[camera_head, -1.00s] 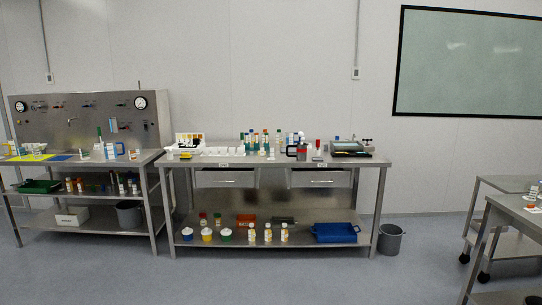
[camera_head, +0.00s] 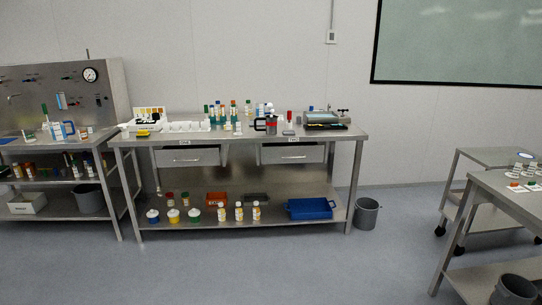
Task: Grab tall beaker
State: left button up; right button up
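No vessel can be told for certain as the tall beaker at this distance. A clear vessel with a blue handle (camera_head: 62,131) stands on the left steel bench (camera_head: 20,146). A jug-like vessel with a dark handle (camera_head: 266,125) stands on the top of the middle steel bench (camera_head: 230,139), right of a group of tubes with coloured caps (camera_head: 222,114). Both vessels are upright and small in view. Neither of my grippers is in view.
The middle bench has a lower shelf with a blue tray (camera_head: 310,208) and several bottles. A grey bin (camera_head: 367,214) stands at its right end. Steel carts (camera_head: 499,158) stand at the right, with another bin (camera_head: 514,290). The floor (camera_head: 280,270) in front is clear.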

aim_at(237, 128)
jog(key=i+l+z, duration=0.3)
jog(key=i, duration=0.7)
jog(key=i+z, duration=0.3)
jog(key=i, duration=0.65)
